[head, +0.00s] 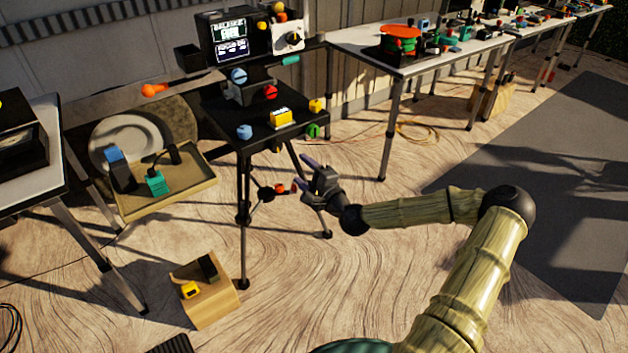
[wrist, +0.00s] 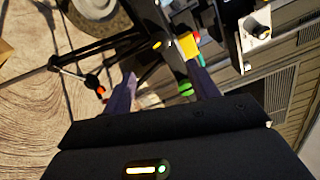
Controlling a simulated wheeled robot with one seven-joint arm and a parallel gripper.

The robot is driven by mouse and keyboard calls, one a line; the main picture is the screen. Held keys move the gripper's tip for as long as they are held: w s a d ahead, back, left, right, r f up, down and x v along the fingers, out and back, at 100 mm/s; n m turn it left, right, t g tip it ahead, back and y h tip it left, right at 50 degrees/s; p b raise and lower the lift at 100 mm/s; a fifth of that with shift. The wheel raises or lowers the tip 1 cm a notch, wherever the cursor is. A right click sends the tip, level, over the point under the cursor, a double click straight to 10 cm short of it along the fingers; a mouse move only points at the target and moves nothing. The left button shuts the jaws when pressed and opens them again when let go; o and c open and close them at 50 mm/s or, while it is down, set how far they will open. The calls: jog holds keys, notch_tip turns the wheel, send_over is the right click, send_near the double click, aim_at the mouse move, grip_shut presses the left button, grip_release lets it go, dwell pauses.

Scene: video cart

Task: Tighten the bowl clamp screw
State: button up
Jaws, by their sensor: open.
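My gripper (head: 306,177) is open and empty, to the right of the black tripod cart (head: 243,190) and below the level of its top. In the wrist view its two purple fingers (wrist: 161,70) stand apart, with parts of the cart beyond them. A black knob with a red-orange end (head: 279,189) shows among the tripod legs, just left of my fingers in the head view. It also shows in the wrist view (wrist: 100,90), left of the left finger. I cannot tell whether this is the bowl clamp screw. No contact shows.
A tan tray (head: 190,190) is left of the cart, and a wooden box (head: 212,305) is on the floor. A white table (head: 370,60) stands behind. The floor beneath my arm is clear.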

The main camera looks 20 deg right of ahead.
jog(key=v, duration=0.4)
jog(key=shift+s, duration=0.25)
jog(key=s+a+f+n+g+y, duration=0.2)
jog(key=s+a+f+n+g, duration=0.1)
jog(key=a+f+n+g, duration=0.3)
jog(key=s+a+f+n+g+h, duration=0.2)
jog(key=s+f+n+g+h, duration=0.2)
jog(key=s+n+g, duration=0.5)
jog(key=s+d+r+n+h, duration=0.2)
jog(key=s+r+n+h, duration=0.15)
jog(key=s+r, duration=0.85)
notch_tip(320, 180, up, 25)
jog(key=p, duration=2.4)
jog(key=shift+w+f+m, duration=0.2)
jog(key=shift+w+m, duration=0.05)
jog(key=shift+m, duration=0.1)
